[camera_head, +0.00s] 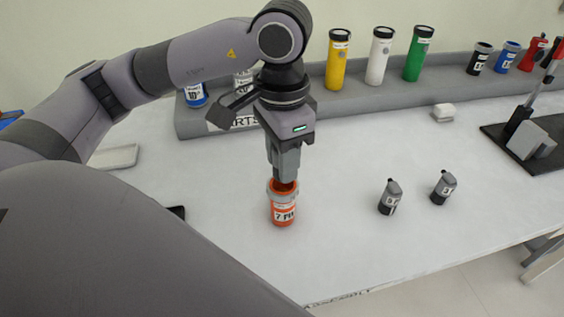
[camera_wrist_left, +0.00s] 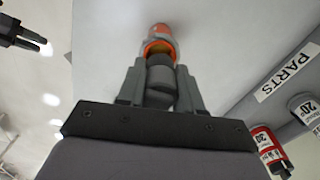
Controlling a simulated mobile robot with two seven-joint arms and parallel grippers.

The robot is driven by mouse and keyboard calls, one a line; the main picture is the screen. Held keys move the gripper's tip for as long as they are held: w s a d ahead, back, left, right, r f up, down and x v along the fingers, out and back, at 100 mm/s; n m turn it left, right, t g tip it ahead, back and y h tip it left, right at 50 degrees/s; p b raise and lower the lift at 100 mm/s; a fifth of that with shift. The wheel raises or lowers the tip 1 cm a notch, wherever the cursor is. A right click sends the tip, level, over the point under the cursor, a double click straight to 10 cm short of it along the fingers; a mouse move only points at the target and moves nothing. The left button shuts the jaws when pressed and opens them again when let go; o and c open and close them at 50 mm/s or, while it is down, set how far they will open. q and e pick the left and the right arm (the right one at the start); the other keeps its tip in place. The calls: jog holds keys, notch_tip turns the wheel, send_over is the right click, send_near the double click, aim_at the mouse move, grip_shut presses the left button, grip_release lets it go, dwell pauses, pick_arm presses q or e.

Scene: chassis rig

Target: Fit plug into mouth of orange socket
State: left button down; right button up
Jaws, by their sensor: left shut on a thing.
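The orange socket (camera_head: 283,212), labelled "7 PIN", stands upright on the white table with its mouth up. It also shows in the left wrist view (camera_wrist_left: 158,32), beyond the fingertips. My left gripper (camera_head: 286,178) points down right over the socket's mouth. It is shut on the plug, a dark grey cylinder (camera_wrist_left: 160,78) between the fingers in the left wrist view. The plug's far end overlaps the mouth in that view; I cannot tell whether it is inside. In the head view the fingers hide the plug. My right gripper (camera_wrist_left: 28,38) seems to show at the left wrist view's upper left, its opening unclear.
Two small grey-black plugs (camera_head: 390,197) (camera_head: 443,187) stand to the right of the socket. A grey rack (camera_head: 350,103) with several coloured containers runs along the back. A white block (camera_head: 444,112) and a black stand plate (camera_head: 548,150) are farther right. The table in front is clear.

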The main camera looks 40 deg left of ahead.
pick_arm(q)
jog(key=shift+f, duration=0.85)
jog(key=shift+f+b, duration=0.6)
jog(key=shift+b, duration=0.3)
jog(key=c, duration=0.7)
grip_release()
jog(key=shift+c, duration=0.2)
